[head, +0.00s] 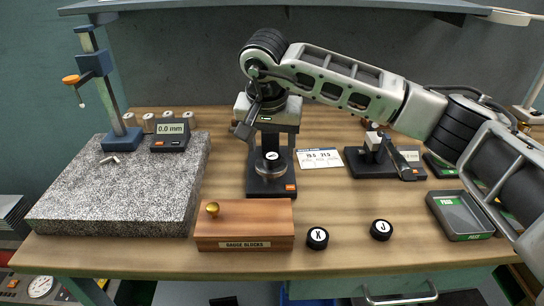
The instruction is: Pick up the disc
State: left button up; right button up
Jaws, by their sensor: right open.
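A round, shiny metallic disc (270,167) sits on a black stand (271,187) with an orange button at its front, near the middle of the bench. My right gripper (267,137) comes in from the right and hangs over this stand, pointing down. It is open, and I see nothing held in it. Its wrist and fingers overlap the stand's upper part, so the exact gap to the disc is hard to tell. My left gripper is not in view.
A granite plate (95,207) with a blue gauge stand (107,85) fills the left. A tray (461,215) is at right. A shelf (290,5) hangs above.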

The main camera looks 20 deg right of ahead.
aim_at(272, 156)
jog(key=x, duration=0.3)
jog(key=shift+f, duration=0.15)
jog(key=c, duration=1.1)
jog(key=shift+w, duration=0.1)
jog(key=shift+c, duration=0.8)
